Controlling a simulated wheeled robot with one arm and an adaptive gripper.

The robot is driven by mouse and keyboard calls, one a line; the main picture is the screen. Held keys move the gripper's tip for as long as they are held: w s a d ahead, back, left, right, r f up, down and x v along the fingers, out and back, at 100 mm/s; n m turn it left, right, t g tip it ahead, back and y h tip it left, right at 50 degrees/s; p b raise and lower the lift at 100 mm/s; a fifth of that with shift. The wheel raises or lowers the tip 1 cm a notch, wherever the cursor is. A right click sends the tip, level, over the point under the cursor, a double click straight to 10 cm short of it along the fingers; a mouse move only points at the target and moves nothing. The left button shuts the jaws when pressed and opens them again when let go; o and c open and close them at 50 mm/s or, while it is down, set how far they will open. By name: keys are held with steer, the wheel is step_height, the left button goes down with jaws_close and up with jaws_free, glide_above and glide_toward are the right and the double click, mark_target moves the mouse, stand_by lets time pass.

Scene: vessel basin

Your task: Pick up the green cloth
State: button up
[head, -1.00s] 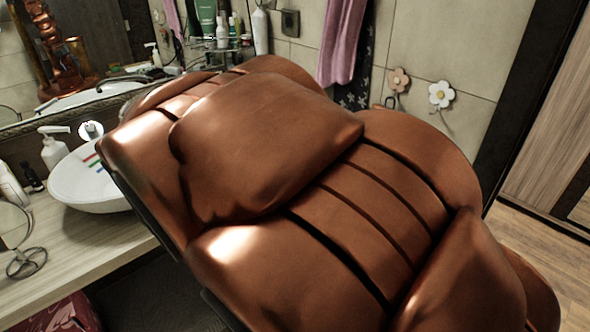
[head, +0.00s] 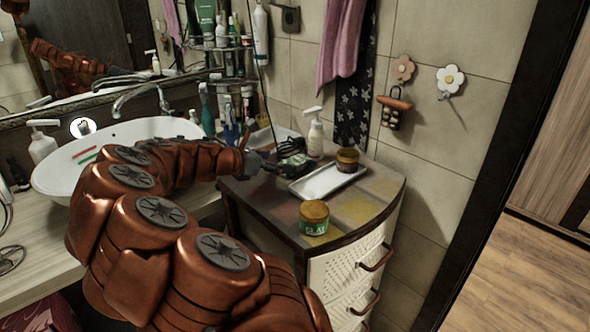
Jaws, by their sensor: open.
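I cannot make out a green cloth for certain in the head view. My reddish-brown arm reaches from the bottom up and right across the basin to the cabinet top. My gripper (head: 290,164) is dark and small at the arm's end, over the back left of the cabinet top. It is open, but its fingers blend with a dark tangled item just behind it. Whether it touches anything there I cannot tell.
The cabinet (head: 345,270) bears a white tray (head: 322,183) with a brown jar (head: 347,160), a green-labelled jar (head: 314,217) and a white pump bottle (head: 315,135). A white basin (head: 52,183) stands left. A pink towel (head: 340,45) hangs behind. Floor is clear at right.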

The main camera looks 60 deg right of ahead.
mark_target(290, 161)
steer(key=shift+p+x, duration=0.3)
steer(key=shift+x, duration=3.6)
steer(key=shift+c, duration=0.4)
steer(key=c, duration=1.1)
steer(key=shift+o, duration=0.2)
